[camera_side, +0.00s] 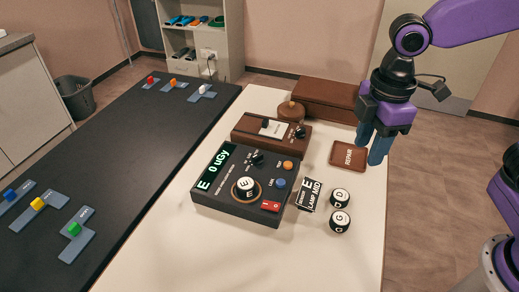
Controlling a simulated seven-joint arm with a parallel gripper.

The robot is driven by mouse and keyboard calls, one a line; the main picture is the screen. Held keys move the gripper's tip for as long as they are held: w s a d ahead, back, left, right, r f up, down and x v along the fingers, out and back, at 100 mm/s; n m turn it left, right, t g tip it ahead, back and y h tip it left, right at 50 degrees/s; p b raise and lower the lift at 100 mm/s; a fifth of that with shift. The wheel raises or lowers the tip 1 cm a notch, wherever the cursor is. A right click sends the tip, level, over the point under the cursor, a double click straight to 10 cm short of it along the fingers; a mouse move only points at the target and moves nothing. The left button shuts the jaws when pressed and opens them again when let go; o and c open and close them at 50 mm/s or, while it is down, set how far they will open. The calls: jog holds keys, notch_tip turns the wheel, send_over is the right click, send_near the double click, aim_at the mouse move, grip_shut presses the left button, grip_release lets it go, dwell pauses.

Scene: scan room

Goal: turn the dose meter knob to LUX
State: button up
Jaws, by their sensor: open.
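The dose meter (224,198) is a black box on the white table, with a green-lit display (213,167) reading "E 0 uGy". A small black knob (257,158) sits on its upper face among tiny labels. I cannot read which label the knob points at. A black-and-white cylinder marked E (246,186) stands upright in a brown ring on the same face. My gripper (375,147) hangs to the right of the meter, above the table near the REPAIR tray. Its blue fingers are open, apart from the knob, with nothing visible between them.
A brown meter box (243,133) stands directly behind the dose meter. Cylinders marked D (340,196) and G (340,221) and label cards (309,194) lie to its right. The REPAIR tray (349,156) is under my gripper. The table's front right is clear.

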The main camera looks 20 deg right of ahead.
jog(key=w+a+n, duration=0.1)
jog(key=w+a, duration=0.3)
jog(key=w, duration=0.4)
jog(key=w+a+n, duration=0.2)
jog(key=w+a, duration=0.2)
jog(key=w, duration=0.3)
jog(key=n, duration=0.3)
send_over(260, 153)
notch_tip(260, 153, down, 3)
notch_tip(260, 153, down, 17)
jog(key=shift+s+r, duration=0.1)
grip_shut()
